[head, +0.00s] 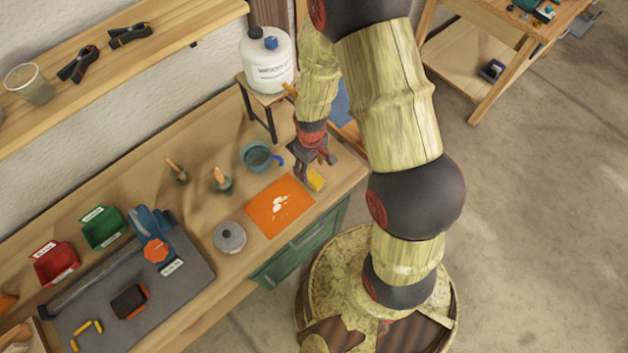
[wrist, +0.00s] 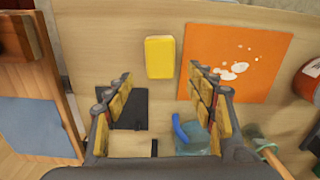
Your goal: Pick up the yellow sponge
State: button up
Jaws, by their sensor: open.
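The yellow sponge (head: 316,180) lies on the workbench, just right of the orange mat. In the wrist view the yellow sponge (wrist: 160,57) is a rounded block lying flat near the top middle, beyond the fingertips. My gripper (head: 316,158) is just behind the sponge at the bench's right end and partly overlaps it in the head view. In the wrist view my gripper (wrist: 161,76) has its two fingers wide apart with nothing between them. The sponge is roughly in line with the gap. I cannot tell the exact height of the fingers above the bench.
The orange mat (head: 265,215) with white splotches lies beside the sponge. A teal mug (head: 257,157) with a blue handle stands left of my gripper. A white jug (head: 268,66) stands on a small stand behind. A round grey tin (head: 229,237) sits left of the mat.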

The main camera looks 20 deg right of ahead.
aim_at(311, 175)
jog(key=shift+a+f, duration=0.1)
jog(key=shift+f, duration=2.9)
jog(key=shift+c, duration=0.6)
jog(key=c, duration=0.9)
